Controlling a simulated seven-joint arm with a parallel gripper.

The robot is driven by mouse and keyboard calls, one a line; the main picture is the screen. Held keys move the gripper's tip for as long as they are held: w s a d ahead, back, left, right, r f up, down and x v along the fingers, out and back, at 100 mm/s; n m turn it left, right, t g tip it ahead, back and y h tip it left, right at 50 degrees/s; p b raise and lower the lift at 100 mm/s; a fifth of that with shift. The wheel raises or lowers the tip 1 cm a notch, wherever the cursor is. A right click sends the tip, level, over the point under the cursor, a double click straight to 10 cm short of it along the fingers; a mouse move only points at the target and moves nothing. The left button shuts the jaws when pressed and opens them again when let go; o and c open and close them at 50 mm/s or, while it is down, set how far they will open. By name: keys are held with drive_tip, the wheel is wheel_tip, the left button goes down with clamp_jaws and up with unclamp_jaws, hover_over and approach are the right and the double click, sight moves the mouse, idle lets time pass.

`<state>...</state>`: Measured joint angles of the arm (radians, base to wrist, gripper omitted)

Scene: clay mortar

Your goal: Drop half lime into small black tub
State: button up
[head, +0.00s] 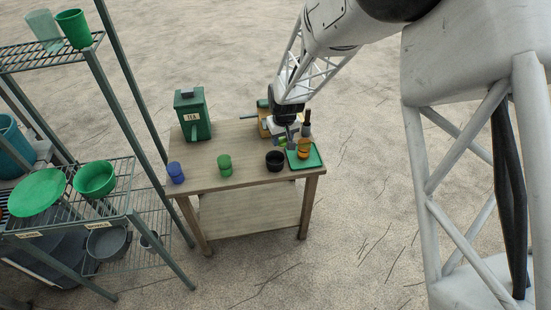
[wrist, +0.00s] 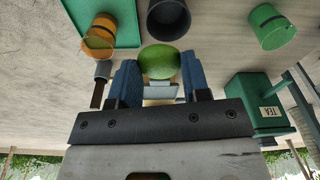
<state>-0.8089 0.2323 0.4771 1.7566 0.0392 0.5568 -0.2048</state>
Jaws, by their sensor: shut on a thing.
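My gripper (wrist: 158,72) is shut on the half lime (wrist: 160,60), which sits between its two blue fingers as a round green piece. In the head view my gripper (head: 287,141) hangs over the table's right part, and a bit of the lime (head: 282,143) shows there. The small black tub (head: 275,164) stands upright on the table just in front of the gripper, left of the green tray. In the wrist view the tub (wrist: 168,22) is at the top, just beyond the lime. The lime is apart from the tub's inside; its exact height above the table is hard to tell.
A green can (head: 225,170), a blue can (head: 175,178) and a green tea box (head: 190,115) stand leftward on the table (head: 245,143). A metal shelf (head: 135,210) is farther left.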

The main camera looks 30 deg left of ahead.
idle(0.5)
drive_tip(key=shift+w+a+r, duration=0.15)
drive_tip(key=shift+w+a, duration=0.3)
drive_tip(key=shift+a, duration=0.3)
drive_tip(key=shift+f, duration=3)
drive_tip(key=o, duration=1)
